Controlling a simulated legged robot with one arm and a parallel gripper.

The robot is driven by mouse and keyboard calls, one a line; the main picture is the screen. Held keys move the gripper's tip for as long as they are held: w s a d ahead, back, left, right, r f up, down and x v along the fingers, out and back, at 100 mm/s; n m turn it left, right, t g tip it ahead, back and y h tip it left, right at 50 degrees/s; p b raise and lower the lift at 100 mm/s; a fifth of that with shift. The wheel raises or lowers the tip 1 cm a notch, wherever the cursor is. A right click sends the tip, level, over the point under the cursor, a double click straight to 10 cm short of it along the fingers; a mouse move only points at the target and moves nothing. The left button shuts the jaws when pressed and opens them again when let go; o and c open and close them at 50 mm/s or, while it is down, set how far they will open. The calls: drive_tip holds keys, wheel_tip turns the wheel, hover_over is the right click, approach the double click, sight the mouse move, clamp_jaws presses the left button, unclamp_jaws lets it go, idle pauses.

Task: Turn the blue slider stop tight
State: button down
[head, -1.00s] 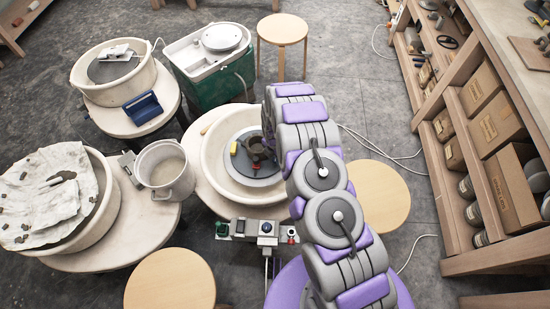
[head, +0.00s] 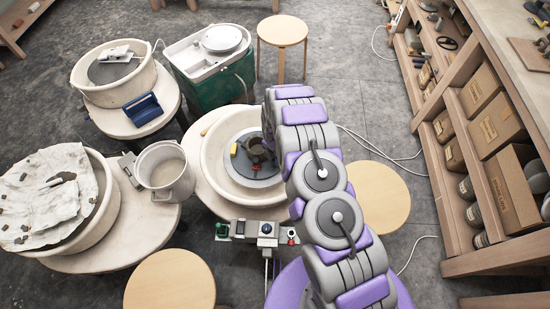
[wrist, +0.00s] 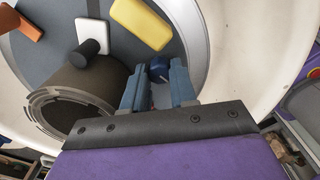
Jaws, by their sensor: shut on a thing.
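In the wrist view the blue slider stop (wrist: 158,69) is a small dark blue knob at the grey wheel disc's near edge. My gripper (wrist: 157,78) has its two blue-grey fingers on either side of the knob and is shut on it. A hollow brown cylinder (wrist: 92,86) lies just left of the fingers. A white slider with a black knob (wrist: 89,47) stands beyond it. In the head view the disc (head: 258,180) sits in a cream basin, and my arm hides the gripper and the blue stop.
A yellow block (wrist: 142,22) and an orange block (wrist: 32,22) sit on the disc. The basin rim (head: 211,160) surrounds it. A metal pot (head: 163,172) stands left, a round stool (head: 380,193) right, and wooden shelves (head: 455,185) farther right.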

drive_tip(key=shift+m, duration=0.3)
drive_tip(key=m+p, duration=0.2)
drive_tip(key=m, duration=0.2)
drive_tip(key=shift+r+m+p, duration=0.1)
drive_tip(key=shift+m+p, duration=0.3)
drive_tip(key=shift+w+a+m+p, duration=0.1)
drive_tip(key=shift+m+p, duration=1.25)
drive_tip(key=shift+m, duration=1.15)
drive_tip(key=c, duration=1.2)
unclamp_jaws()
drive_tip(key=shift+o, duration=0.2)
wheel_tip(320, 180, up, 17)
drive_tip(key=p, duration=0.3)
